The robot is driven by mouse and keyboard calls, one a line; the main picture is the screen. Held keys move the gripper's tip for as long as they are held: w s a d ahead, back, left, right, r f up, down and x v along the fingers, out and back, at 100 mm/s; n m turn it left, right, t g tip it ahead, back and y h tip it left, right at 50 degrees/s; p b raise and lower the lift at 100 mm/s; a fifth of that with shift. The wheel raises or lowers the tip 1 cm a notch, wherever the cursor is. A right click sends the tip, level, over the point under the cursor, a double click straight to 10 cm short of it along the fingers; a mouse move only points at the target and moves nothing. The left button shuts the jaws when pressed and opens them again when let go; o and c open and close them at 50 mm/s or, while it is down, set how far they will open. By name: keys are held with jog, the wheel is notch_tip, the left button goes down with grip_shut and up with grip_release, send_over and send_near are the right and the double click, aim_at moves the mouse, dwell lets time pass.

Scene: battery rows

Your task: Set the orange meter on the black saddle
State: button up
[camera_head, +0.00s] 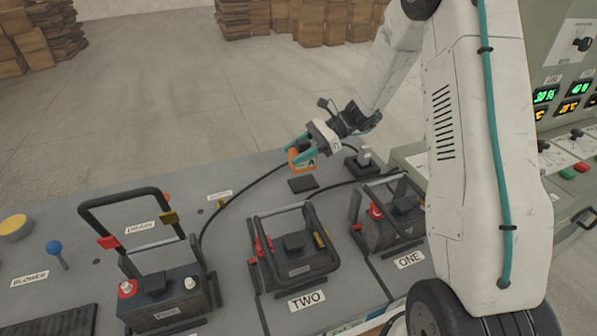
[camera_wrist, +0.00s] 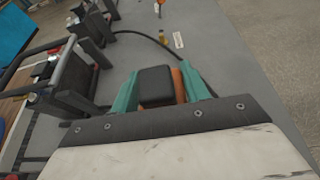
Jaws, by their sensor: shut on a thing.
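The orange meter (camera_head: 302,159) is between the teal fingers of my gripper (camera_head: 300,155), which is shut on it above the bench. In the wrist view an orange strip of the meter (camera_wrist: 178,86) shows at the right finger, beside a dark block between the fingers. I cannot tell whether that block is part of the meter. A flat black pad (camera_head: 303,184), perhaps the saddle, lies on the bench just below the meter in the head view. The meter looks apart from it. Small black blocks also sit on top of the batteries.
Batteries with raised black handles stand in a row: one beside label TWO (camera_head: 295,262), one beside ONE (camera_head: 390,222), another at left (camera_head: 165,297). A black cable (camera_head: 238,187) curves across the bench. A blue-knobbed lever (camera_head: 54,247) stands at far left.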

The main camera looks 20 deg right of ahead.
aim_at(298, 167)
jog(key=shift+f, duration=2.75)
jog(key=shift+f, duration=0.15)
jog(key=o, duration=1.1)
